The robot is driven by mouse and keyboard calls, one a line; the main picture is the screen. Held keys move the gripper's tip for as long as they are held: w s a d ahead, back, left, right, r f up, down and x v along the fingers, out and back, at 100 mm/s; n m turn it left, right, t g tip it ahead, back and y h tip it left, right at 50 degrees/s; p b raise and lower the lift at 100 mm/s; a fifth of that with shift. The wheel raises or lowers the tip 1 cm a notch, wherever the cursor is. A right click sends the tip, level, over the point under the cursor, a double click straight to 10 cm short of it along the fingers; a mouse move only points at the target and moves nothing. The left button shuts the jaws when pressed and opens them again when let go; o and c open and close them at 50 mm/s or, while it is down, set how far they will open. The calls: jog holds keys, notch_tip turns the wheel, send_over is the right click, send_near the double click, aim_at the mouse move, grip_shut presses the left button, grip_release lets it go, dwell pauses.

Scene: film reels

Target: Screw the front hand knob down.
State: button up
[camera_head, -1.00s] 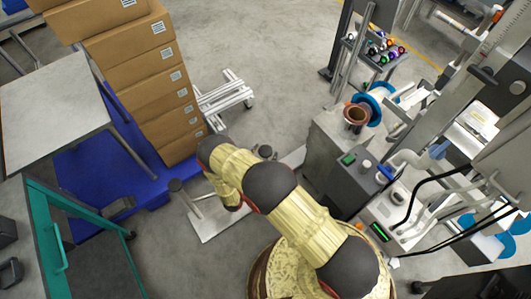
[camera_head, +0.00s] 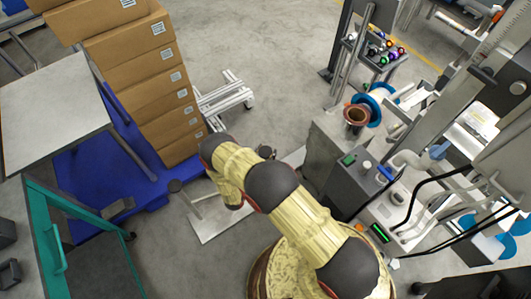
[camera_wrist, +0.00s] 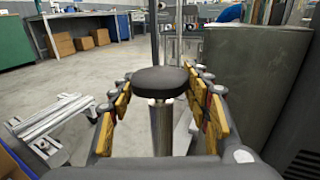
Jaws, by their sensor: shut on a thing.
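A black rounded hand knob (camera_wrist: 160,80) sits on top of an upright metal post (camera_wrist: 161,127) in the wrist view. My gripper (camera_wrist: 162,101) is shut on this knob, with its yellow-padded fingers on either side and the post standing between them. In the head view my arm covers the gripper. There, one dark knob (camera_head: 175,186) stands at the left of a pale base plate (camera_head: 215,222), and another (camera_head: 265,152) shows just beyond my arm. I cannot tell from the head view which knob is held.
A grey machine cabinet (camera_wrist: 255,80) stands close on the right. An aluminium frame (camera_wrist: 62,122) lies at the left. Stacked cartons (camera_head: 150,85) stand on a blue pallet (camera_head: 100,185). A teal cart (camera_head: 75,235) is at lower left. Open floor lies ahead.

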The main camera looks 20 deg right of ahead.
jog(key=c, duration=0.3)
jog(key=shift+w+f+m+g+h+b, duration=0.1)
jog(key=shift+f+m+g+h+b, duration=0.1)
jog(key=shift+m+g+h+b, duration=0.75)
jog(key=shift+r+m+g+h+b, duration=0.15)
jog(key=shift+m+g+h+b, duration=0.3)
jog(key=shift+g+b, duration=0.55)
jog(key=o, duration=1.1)
jog(key=shift+o, duration=0.3)
